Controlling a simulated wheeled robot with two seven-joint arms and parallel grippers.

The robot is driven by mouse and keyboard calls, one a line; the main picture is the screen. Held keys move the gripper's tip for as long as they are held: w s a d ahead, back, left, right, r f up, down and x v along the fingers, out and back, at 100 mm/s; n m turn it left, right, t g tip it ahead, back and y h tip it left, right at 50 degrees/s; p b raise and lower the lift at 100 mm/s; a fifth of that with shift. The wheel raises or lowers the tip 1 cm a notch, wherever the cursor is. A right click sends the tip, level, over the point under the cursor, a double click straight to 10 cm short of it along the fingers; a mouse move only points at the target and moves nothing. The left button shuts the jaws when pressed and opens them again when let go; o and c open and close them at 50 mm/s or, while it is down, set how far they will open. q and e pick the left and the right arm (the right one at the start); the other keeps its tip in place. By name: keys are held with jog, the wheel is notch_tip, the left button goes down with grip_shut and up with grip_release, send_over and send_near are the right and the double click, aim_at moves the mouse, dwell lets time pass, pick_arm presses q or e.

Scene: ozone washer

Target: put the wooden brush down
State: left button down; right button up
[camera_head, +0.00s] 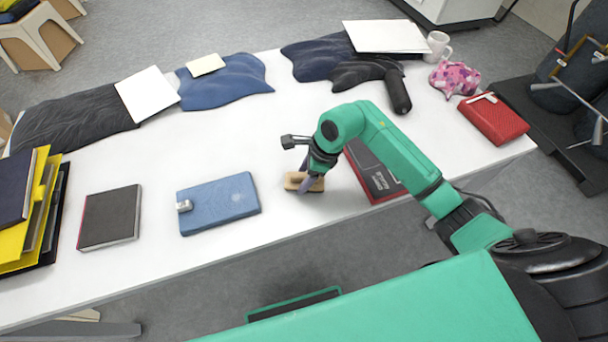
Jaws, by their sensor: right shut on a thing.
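The wooden brush (291,182) is a small tan block at the middle of the white table (280,130). My right gripper (309,182) is shut on it from above, and its fingers hide part of the brush. The brush is at or very close to the table top; I cannot tell whether it touches. My left gripper is not in view.
A dark book (110,217) is further left. Folded clothes (225,82) line the back edge. The table between is clear.

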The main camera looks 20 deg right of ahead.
jog(key=o, duration=1.3)
jog(key=shift+r, duration=0.1)
jog(key=v, duration=1.2)
jog(key=shift+b, duration=0.35)
jog(key=shift+a, duration=0.1)
